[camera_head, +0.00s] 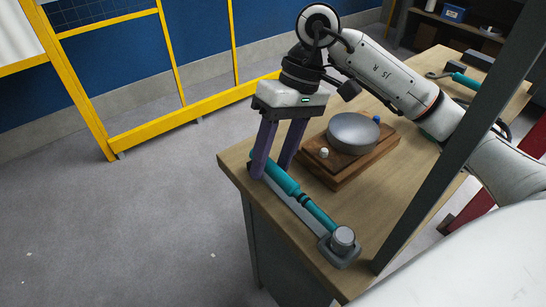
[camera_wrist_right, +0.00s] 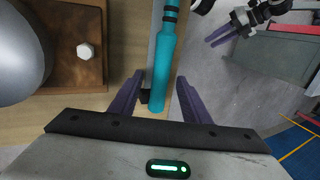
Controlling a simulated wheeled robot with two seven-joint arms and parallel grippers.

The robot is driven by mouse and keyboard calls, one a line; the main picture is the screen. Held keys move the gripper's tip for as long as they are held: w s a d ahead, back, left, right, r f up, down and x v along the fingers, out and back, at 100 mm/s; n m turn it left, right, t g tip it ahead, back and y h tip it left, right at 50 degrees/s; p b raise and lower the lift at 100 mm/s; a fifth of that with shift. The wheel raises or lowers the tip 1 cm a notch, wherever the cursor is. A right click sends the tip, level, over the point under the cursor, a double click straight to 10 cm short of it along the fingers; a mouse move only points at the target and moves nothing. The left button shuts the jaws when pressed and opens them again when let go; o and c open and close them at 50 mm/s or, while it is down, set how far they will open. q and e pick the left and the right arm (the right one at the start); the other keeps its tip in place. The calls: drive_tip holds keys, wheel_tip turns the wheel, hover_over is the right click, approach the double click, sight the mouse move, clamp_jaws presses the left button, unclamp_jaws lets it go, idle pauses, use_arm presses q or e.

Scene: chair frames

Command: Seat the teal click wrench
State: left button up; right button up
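The teal click wrench (camera_head: 315,211) lies along the near left edge of the wooden table, its grey head (camera_head: 342,240) at the lower right end. My right gripper (camera_head: 271,176) points down at the handle's far end, its purple fingers on either side. In the right wrist view the handle (camera_wrist_right: 162,70) runs between the open fingers (camera_wrist_right: 160,88), with a small gap visible on each side. My left gripper is not in the head view; it shows small at the top right of the wrist view (camera_wrist_right: 223,37), fingers apart and empty.
A wooden block (camera_head: 345,177) with a round grey metal piece (camera_head: 354,133) and small white and blue fittings stands beside the wrench. Another teal-handled tool (camera_head: 466,81) lies at the table's far end. A dark post (camera_head: 449,140) crosses the view at right.

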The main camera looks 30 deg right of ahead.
drive_tip(key=shift+w+d+r, duration=0.1)
drive_tip(key=shift+d+r, duration=0.1)
drive_tip(key=shift+r, duration=0.25)
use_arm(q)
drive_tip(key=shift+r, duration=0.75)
use_arm(e)
drive_tip(key=v, duration=0.9)
drive_tip(key=shift+r, duration=0.2)
